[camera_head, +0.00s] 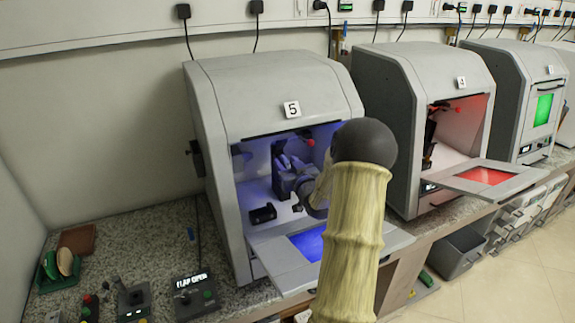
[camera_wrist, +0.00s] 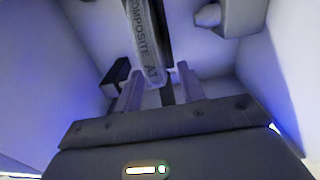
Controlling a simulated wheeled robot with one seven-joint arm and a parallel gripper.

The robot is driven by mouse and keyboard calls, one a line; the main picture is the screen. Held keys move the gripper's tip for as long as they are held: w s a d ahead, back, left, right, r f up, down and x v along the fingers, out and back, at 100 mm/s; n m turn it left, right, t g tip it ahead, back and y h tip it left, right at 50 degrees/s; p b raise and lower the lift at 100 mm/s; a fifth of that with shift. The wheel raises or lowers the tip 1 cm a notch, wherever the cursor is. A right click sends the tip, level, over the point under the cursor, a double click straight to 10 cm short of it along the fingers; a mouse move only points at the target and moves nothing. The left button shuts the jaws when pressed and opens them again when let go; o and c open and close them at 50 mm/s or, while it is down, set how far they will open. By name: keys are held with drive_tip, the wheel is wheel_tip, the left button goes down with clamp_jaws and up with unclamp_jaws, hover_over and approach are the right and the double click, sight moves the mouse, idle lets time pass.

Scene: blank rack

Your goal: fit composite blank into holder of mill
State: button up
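Mill number 5 (camera_head: 270,100) has its front flap down, and its inside is lit blue. My gripper (camera_wrist: 160,78) is inside the mill; in the head view my own arm hides most of it. In the wrist view the composite blank (camera_wrist: 143,42), a grey bar with "COMPOSITE A1" lettering, rises from between my fingertips. Narrow gaps seem to show on both sides of it, so my fingers look open around it. A dark upright part (camera_wrist: 163,18) stands close by the blank. I cannot tell whether this part is the holder or whether the blank is seated.
A small black block (camera_wrist: 117,76) lies on the mill floor, left of my fingers. A grey fixture with a round knob (camera_wrist: 208,15) juts from the right. The open flap (camera_head: 285,262) spans the front. A control box reading "FLAP OPEN" (camera_head: 194,297) sits on the bench.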

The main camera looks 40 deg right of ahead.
drive_tip(key=shift+s+a+f, duration=0.1)
drive_tip(key=shift+s+f, duration=0.05)
drive_tip(key=shift+s, duration=0.45)
drive_tip(key=b+v, duration=0.2)
drive_tip(key=v, duration=0.4)
drive_tip(key=shift+s, duration=0.15)
idle(0.5)
